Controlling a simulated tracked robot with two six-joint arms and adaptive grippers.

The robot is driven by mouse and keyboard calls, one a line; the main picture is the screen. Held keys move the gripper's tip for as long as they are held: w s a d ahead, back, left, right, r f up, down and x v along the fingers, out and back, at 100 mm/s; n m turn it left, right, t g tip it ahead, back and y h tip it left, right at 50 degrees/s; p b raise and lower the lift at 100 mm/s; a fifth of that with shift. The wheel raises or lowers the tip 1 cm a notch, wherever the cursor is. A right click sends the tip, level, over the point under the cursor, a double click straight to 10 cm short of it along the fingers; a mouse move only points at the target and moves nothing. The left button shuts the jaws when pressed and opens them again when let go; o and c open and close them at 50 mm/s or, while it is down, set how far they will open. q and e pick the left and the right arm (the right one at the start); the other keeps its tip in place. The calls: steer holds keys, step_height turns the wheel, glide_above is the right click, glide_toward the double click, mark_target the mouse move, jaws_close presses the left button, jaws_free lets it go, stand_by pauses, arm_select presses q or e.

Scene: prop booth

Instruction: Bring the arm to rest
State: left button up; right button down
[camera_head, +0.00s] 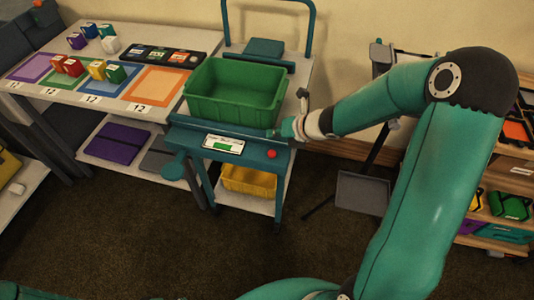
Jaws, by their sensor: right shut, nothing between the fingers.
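My right arm (410,190), teal with dark joints, comes up from the bottom right, bends at a high elbow and reaches left. My right gripper (303,98) is at its end, small in the picture, by the right side of a green crate (232,113). It is shut with nothing between its fingers. I cannot tell whether it touches the crate or the cart. The crate stands on a teal cart (270,153) and looks empty inside. My left gripper is not in view.
A table at left holds coloured mats (155,86), several small coloured items and a black tray (155,58). A yellow bin (248,182) sits on the cart's lower shelf. A grey stand (362,193) and wooden shelves (490,238) are at right. Dark floor is clear in front.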

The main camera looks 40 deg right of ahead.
stand_by(0.4)
steer(key=shift+w+a, duration=0.1)
steer(key=shift+a, duration=0.1)
steer(key=s+a+f+m+g+y, duration=0.25)
steer(key=s+a+f+m, duration=0.2)
steer(key=a+f, duration=0.45)
steer(key=s+a+f+m+g+y, duration=0.1)
steer(key=s+a+f+m+g, duration=0.2)
steer(key=s+a+f, duration=0.55)
steer(key=s+a+f+m+g+h, duration=0.1)
steer(key=s+f+m, duration=0.1)
steer(key=m, duration=1)
steer(key=s+a+f+m+g+h, duration=0.1)
steer(key=s+a+f+m, duration=0.1)
steer(key=m, duration=1.1)
steer(key=s+f, duration=0.1)
steer(key=s, duration=0.1)
steer(key=shift+s+g, duration=0.35)
